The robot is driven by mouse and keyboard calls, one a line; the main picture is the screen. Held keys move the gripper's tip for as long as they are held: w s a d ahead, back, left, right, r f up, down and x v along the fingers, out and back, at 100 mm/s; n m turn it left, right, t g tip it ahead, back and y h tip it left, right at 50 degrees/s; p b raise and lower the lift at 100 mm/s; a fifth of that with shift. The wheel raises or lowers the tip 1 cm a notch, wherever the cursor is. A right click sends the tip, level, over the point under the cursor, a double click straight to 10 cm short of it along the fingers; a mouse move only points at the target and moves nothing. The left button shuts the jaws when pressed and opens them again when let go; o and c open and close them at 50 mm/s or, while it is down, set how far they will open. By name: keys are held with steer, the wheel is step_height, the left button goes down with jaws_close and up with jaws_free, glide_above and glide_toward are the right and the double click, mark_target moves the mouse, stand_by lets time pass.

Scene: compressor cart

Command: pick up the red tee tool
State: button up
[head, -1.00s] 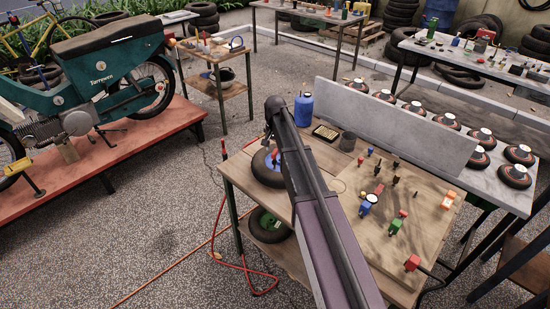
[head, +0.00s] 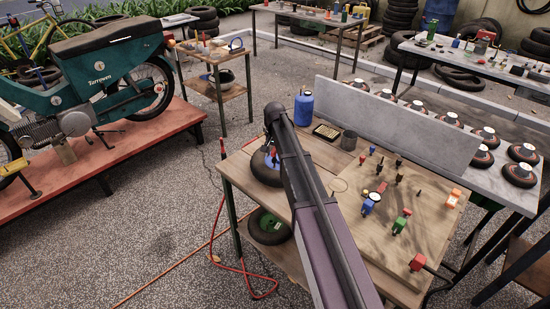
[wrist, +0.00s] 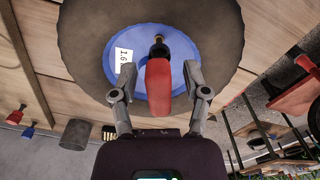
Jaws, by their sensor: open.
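A red tool (wrist: 158,85) with a dark end shows in the wrist view, over a blue hub disc (wrist: 150,100) with a white label in the middle of a black tyre (wrist: 85,30). My gripper (wrist: 159,71) is open. Its fingers are on either side of the red tool with gaps. I cannot tell a tee shape from this angle. In the head view a bit of red (head: 275,154) shows above the blue disc on the tyre (head: 262,172), at the left end of the wooden bench. My arm covers part of the bench there.
Small coloured tools and fittings stand on the board (head: 430,235) to the right on the bench. A blue bottle (head: 303,108), a dark cup (head: 349,140) and a small tray (head: 326,131) stand at the back. A grey panel (head: 400,115) rises behind them.

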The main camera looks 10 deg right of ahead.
steer(key=shift+f+b, duration=0.35)
steer(key=shift+f, duration=0.25)
jaws_close()
